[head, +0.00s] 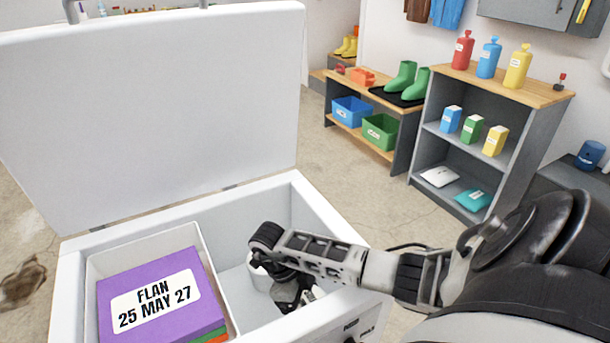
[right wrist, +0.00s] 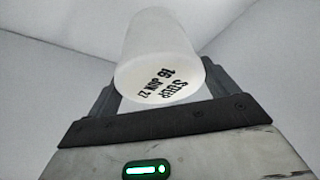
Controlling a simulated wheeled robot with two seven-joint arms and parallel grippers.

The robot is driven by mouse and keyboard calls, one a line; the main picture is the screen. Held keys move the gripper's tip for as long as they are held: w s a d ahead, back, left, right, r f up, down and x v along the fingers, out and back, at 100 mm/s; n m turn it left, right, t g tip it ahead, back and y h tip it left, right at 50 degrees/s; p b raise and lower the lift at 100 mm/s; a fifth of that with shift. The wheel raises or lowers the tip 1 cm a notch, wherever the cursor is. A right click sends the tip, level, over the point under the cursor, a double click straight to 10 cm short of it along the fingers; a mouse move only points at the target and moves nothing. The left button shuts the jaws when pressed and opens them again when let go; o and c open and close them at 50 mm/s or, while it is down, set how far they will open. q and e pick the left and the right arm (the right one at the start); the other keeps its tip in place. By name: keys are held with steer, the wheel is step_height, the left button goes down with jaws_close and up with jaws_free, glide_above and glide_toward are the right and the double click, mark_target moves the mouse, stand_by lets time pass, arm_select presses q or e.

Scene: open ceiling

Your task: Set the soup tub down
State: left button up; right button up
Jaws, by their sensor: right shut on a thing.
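The soup tub (right wrist: 160,45) is white and rounded, with dark lettering that reads SOUP 16 JUN 27 upside down in the right wrist view. My right gripper (right wrist: 160,92) is shut on it, one finger on each side. In the head view my right gripper (head: 290,296) reaches down inside the open white chest freezer (head: 325,215), right of the basket. Only a small pale part of the tub (head: 259,274) shows there, mostly hidden by my wrist. I cannot tell whether the tub touches the freezer floor. My left gripper is not in view.
A white basket (head: 92,272) in the freezer's left part holds a purple box (head: 160,318) labelled FLAN 25 MAY 27, with others beneath. The freezer lid (head: 150,110) stands raised behind. Bare freezer floor (head: 232,290) shows between basket and gripper. Shelves (head: 480,155) stand beyond.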

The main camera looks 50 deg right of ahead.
steer(key=shift+f, duration=0.15)
steer(key=o, duration=1.1)
steer(key=p+v, duration=0.1)
steer(key=v, duration=1.1)
